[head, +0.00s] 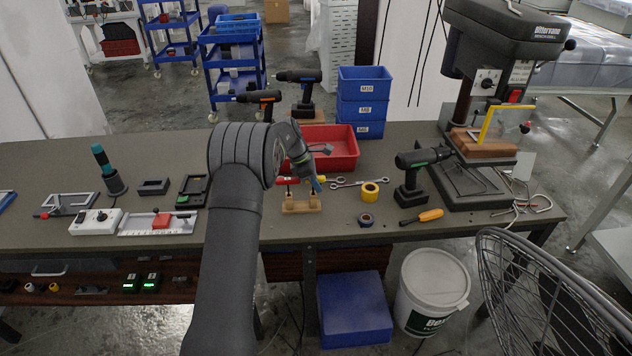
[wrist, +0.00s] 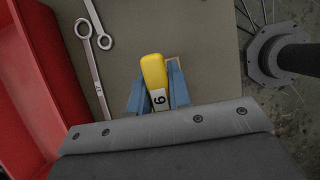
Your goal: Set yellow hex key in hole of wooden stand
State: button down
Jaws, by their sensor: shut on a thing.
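In the wrist view the yellow hex key (wrist: 154,72) shows its yellow handle with a white label marked 6. My gripper (wrist: 157,98) has its blue fingers on either side of this handle and is shut on it. The key's shaft is hidden. In the head view the wooden stand (head: 302,204) is a small tan block on the bench, with red-handled tools in it. My gripper (head: 315,183) is at the stand, just above its right part. A tan sliver of the stand (wrist: 173,61) shows beside the handle in the wrist view. The holes are not visible.
A red bin (head: 336,158) stands behind the stand. Wrenches (head: 355,183), a yellow tape roll (head: 370,191) and a dark roll (head: 365,219) lie to the right. A black drill (head: 411,190) stands farther right. The bench's front edge is close to the stand.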

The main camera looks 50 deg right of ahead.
jog(key=c, duration=0.7)
grip_release()
jog(key=shift+r, duration=4)
jog(key=shift+f, duration=3.95)
